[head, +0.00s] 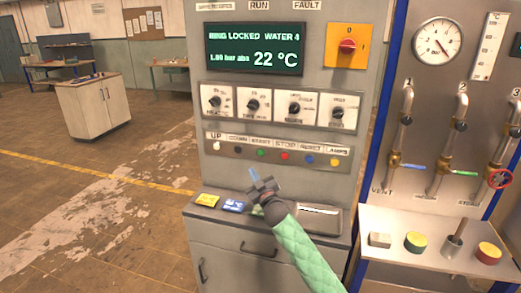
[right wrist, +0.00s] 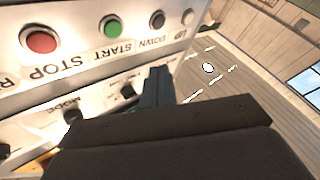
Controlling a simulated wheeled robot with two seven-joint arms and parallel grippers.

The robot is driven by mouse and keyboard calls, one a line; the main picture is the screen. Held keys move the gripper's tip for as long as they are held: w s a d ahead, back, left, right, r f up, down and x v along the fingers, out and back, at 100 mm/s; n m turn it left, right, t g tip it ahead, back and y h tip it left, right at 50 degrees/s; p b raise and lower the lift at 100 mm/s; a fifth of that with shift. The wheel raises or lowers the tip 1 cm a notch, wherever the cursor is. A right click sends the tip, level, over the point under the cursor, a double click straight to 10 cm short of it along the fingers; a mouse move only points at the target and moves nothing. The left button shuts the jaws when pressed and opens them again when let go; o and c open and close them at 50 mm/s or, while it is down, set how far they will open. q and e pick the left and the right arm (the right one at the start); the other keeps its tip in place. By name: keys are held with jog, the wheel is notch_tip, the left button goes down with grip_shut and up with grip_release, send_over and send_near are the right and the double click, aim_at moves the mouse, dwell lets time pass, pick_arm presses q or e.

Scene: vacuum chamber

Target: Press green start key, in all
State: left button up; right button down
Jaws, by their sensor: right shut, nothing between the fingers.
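The green start key (head: 261,152) is a small round button in the labelled row on the grey console. A dark DOWN button (head: 238,149) sits to its left and a red STOP button (head: 285,156) to its right. My right gripper (head: 254,174) is shut and empty, in front of the console and just below the button row in the head view. In the right wrist view the panel is upside down. The green key (right wrist: 111,26) is left of the shut fingers (right wrist: 158,72), with a visible gap. My left gripper is out of view.
Above the buttons are a row of knobs (head: 253,103), a lit display (head: 254,49) and a red switch on an orange plate (head: 347,46). Coloured cards lie on the ledge below. Valves and gauges (head: 437,44) stand on the right; open floor lies left.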

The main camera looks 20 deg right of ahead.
jog(key=shift+w+r, duration=0.3)
jog(key=shift+r, duration=0.25)
